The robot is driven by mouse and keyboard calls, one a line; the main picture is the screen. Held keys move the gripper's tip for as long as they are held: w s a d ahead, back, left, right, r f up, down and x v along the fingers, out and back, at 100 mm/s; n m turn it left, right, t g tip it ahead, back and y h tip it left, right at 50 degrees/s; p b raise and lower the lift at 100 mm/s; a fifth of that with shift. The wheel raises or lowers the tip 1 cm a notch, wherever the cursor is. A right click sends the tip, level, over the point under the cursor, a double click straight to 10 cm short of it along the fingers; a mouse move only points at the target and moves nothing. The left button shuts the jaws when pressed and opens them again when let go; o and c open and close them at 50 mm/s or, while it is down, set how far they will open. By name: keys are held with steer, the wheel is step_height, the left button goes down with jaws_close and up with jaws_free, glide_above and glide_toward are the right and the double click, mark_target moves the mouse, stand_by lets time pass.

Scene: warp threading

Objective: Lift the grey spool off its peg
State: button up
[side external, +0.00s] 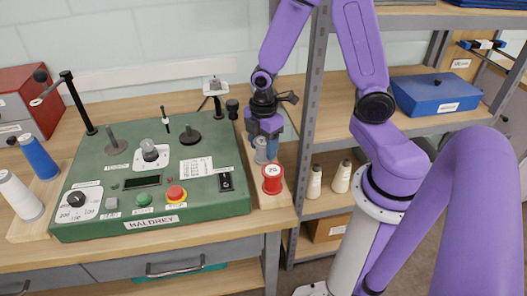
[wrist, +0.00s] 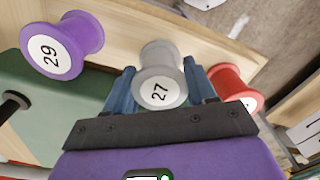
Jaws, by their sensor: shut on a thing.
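The grey spool (wrist: 158,62), with a white top label reading 27, sits between the two blue fingers of my gripper (wrist: 161,88) in the wrist view. My gripper is shut on it. In the side view, my gripper (side external: 266,134) points down at the right of the green machine, with the grey spool (side external: 261,152) partly showing at its fingers. The peg is hidden under the spool, and I cannot tell whether the spool is clear of it.
A red spool (side external: 272,180) stands close in front on the wooden board (side external: 270,200). A purple spool (wrist: 62,45) labelled 29 stands on the other side in the wrist view. The green machine (side external: 150,180) is left; a grey shelf post (side external: 312,110) rises close right.

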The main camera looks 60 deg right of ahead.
mark_target(263, 141)
steer(key=shift+r, duration=3.1)
